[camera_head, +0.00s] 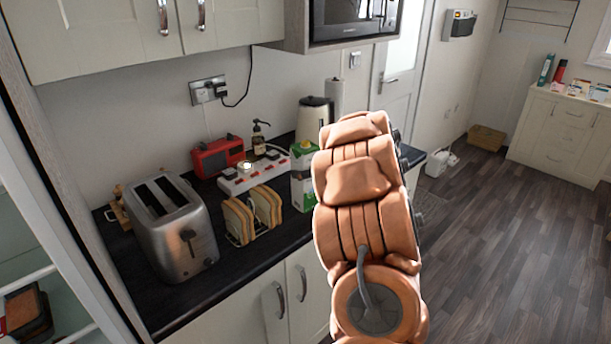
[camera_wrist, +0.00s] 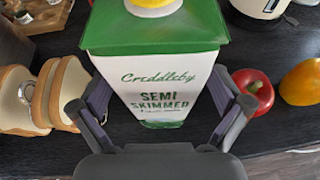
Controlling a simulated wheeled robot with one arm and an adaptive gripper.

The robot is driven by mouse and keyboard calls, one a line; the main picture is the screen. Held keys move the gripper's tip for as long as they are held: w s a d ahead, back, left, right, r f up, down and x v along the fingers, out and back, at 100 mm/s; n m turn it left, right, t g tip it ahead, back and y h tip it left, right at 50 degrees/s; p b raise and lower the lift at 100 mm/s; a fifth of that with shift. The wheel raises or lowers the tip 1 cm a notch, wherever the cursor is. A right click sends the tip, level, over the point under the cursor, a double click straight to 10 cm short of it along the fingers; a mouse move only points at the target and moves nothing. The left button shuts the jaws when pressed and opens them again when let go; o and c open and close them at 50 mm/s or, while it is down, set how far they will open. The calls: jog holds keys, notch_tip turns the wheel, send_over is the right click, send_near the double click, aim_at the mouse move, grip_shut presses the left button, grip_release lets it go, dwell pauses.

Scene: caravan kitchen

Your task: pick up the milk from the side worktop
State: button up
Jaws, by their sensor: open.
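The milk is a green and white carton (camera_head: 301,178) standing on the dark worktop (camera_head: 150,292), partly hidden behind my arm in the head view. In the wrist view the milk carton (camera_wrist: 155,75) is upright, with a yellow cap, a green top and "Semi Skimmed" on its white face. My gripper (camera_wrist: 163,112) is open, with one finger to the left and one to the right of the carton's lower part. I cannot tell whether either finger touches it. In the head view my gripper is hidden behind my arm.
A toast rack with bread (camera_head: 250,216) stands left of the milk, beside a steel toaster (camera_head: 172,228). A red radio (camera_head: 217,157), a power strip (camera_head: 252,172) and a kettle (camera_head: 314,118) stand behind. A red apple or pepper (camera_wrist: 254,90) and a yellow one (camera_wrist: 301,83) lie right of the carton.

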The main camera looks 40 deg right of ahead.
jog(key=shift+x, duration=0.85)
jog(key=c, duration=1.8)
jog(key=shift+c, duration=0.3)
jog(key=shift+r, duration=0.2)
